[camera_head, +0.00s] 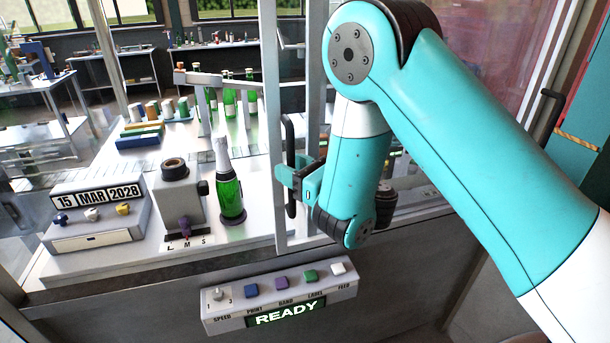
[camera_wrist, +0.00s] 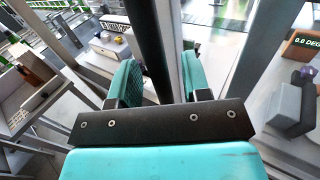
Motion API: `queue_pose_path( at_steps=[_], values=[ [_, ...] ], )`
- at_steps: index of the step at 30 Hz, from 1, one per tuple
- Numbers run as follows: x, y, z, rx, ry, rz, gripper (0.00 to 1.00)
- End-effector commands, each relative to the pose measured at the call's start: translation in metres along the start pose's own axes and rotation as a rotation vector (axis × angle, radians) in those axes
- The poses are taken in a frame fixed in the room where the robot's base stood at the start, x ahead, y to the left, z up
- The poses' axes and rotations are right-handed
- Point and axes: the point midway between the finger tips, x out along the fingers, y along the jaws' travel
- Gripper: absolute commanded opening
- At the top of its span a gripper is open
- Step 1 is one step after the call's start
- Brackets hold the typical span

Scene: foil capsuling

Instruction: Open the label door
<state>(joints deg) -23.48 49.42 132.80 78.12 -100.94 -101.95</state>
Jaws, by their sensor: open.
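The label door seems to be the pale-framed door (camera_head: 270,100) in the middle of the head view. A long black upright handle (camera_head: 290,135) is on its frame. My gripper (camera_head: 291,174) is open at the handle's lower half. In the wrist view the dark handle (camera_wrist: 148,45) stands between the two teal fingers of my gripper (camera_wrist: 158,80), with a gap visible beside it. My arm hides part of the door and what is behind it. I cannot tell how far the door stands open.
A control panel (camera_head: 280,295) reading READY is below. Left of the door are a green bottle (camera_head: 230,195), a grey device marked L M S (camera_head: 180,200) and a date box (camera_head: 95,213). Another black handle (camera_head: 546,115) is at the right.

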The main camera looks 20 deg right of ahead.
Motion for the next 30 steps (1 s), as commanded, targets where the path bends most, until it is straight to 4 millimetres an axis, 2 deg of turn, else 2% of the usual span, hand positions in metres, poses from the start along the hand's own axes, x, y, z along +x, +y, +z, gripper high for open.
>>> queue_pose_path(
  at_steps=[3, 9, 10, 15, 21, 30],
  values=[
    [-0.015, -0.001, -0.006, 0.000, -0.002, -0.002, 0.44],
    [-0.047, -0.001, -0.005, 0.000, -0.003, -0.003, 0.44],
    [-0.049, -0.001, 0.002, 0.002, 0.003, -0.002, 0.44],
    [-0.060, -0.001, 0.003, 0.002, 0.005, 0.001, 0.44],
    [-0.068, -0.001, 0.001, 0.000, 0.000, -0.001, 0.44],
    [-0.068, -0.001, 0.000, 0.000, -0.001, -0.001, 0.44]
  ],
)
